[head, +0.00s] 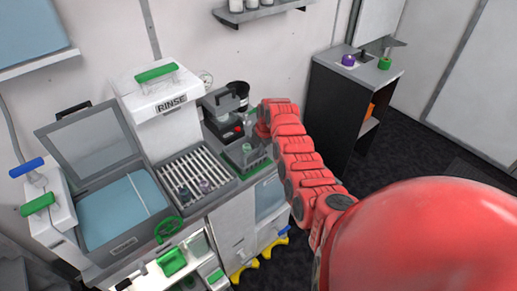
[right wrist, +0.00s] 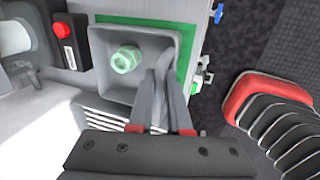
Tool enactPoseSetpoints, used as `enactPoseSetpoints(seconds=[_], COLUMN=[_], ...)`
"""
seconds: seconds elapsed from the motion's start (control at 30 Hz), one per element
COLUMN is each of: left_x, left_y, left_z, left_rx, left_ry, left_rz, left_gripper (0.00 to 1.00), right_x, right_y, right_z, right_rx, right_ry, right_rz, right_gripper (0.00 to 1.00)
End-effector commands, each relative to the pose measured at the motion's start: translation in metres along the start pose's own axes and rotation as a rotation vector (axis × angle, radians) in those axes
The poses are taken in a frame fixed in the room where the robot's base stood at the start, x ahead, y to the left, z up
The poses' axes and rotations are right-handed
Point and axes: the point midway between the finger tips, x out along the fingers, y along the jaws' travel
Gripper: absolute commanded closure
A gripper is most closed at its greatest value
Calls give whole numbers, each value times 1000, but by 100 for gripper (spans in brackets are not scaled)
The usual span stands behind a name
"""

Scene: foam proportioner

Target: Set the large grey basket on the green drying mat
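The large grey basket (right wrist: 112,82) is a square, open-topped tub with a pale green threaded piece (right wrist: 126,60) inside. In the right wrist view it sits over the green drying mat (right wrist: 187,45), whose border shows along its top and right sides. I cannot tell whether it rests fully on the mat. In the head view the mat (head: 258,168) shows as a green edge below the basket (head: 236,158). My right gripper (right wrist: 162,85) is at the basket's right wall, its two fingers on either side of a grey upright part there. Their grip is unclear. My left gripper is out of view.
A slatted rack (head: 196,178) lies left of the mat, beside the white RINSE unit (head: 165,98) and a lidded blue basin (head: 122,208). A red button box (right wrist: 66,38) stands left of the basket. Valves (right wrist: 203,75) stick out past the counter's right edge.

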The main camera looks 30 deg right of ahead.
Motion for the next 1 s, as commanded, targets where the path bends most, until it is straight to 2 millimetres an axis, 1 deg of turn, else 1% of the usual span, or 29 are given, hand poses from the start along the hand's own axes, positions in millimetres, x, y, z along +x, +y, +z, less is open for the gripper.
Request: enactPoseSetpoints(seconds=[0.03,0.1,0.17,0.53,0.67,0.87,1.0], left_x=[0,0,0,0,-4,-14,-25], left_y=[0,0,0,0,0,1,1], left_z=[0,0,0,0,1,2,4], left_rx=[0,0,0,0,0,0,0], left_ry=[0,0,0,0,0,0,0], left_rz=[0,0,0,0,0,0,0], left_gripper=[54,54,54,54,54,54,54], right_x=[0,0,0,-2,-10,-34,-61], right_y=[0,0,0,0,2,1,1], right_z=[0,0,0,0,1,1,1], right_rx=[0,0,0,0,-1,2,1], right_ry=[0,0,0,0,-2,-3,-5], right_rz=[0,0,0,0,5,6,9], right_gripper=[77,64,54,54,54,54,54])
